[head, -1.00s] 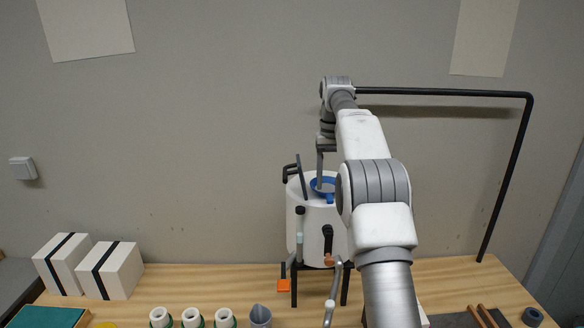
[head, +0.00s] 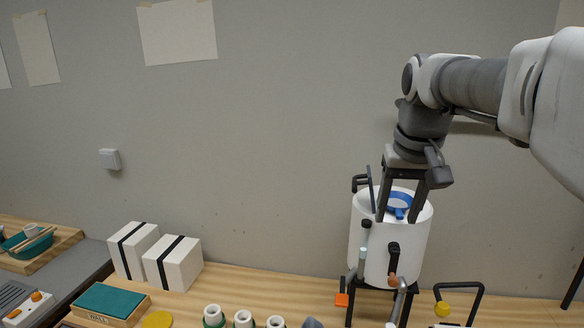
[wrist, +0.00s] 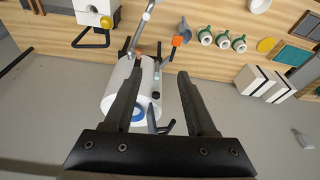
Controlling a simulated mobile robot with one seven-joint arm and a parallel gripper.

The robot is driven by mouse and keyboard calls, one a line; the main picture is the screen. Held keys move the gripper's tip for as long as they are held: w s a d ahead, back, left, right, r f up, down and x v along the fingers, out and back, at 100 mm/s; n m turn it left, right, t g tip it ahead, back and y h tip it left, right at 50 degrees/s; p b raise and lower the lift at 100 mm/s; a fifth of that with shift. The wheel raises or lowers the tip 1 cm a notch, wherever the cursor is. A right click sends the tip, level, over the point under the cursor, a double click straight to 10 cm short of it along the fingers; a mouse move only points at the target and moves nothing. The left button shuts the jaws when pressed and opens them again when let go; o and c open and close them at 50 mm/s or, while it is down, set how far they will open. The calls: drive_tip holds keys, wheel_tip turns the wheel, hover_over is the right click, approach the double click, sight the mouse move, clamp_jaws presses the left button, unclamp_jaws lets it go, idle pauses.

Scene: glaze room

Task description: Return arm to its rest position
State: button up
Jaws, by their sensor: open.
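My gripper (head: 400,212) is open and empty, pointing down near the top of the white cylindrical tank (head: 372,252) in the head view. The tank stands on dark legs on the wooden bench and has a blue ring (head: 399,198) on top. In the wrist view my gripper's two dark fingers (wrist: 155,88) are spread apart, with the tank (wrist: 117,92) partly behind the left finger. I cannot tell how far the fingertips are from the tank.
Two white boxes with black straps (head: 172,262) stand on the bench at left. Several white and green cups (head: 243,319) line the front. A black-handled item with a yellow knob (head: 442,309) is right of the tank.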

drive_tip(key=s+a+f+t+b, duration=0.1)
drive_tip(key=s+a+f, duration=0.1)
drive_tip(key=s+f, duration=0.4)
drive_tip(key=s+a+f+n+t+b, duration=0.1)
drive_tip(key=s+a+f, duration=0.1)
drive_tip(key=s+f, duration=0.5)
drive_tip(key=s, duration=0.6)
drive_tip(key=shift+f, duration=0.1)
drive_tip(key=shift+c, duration=0.6)
drive_tip(key=shift+d, duration=0.2)
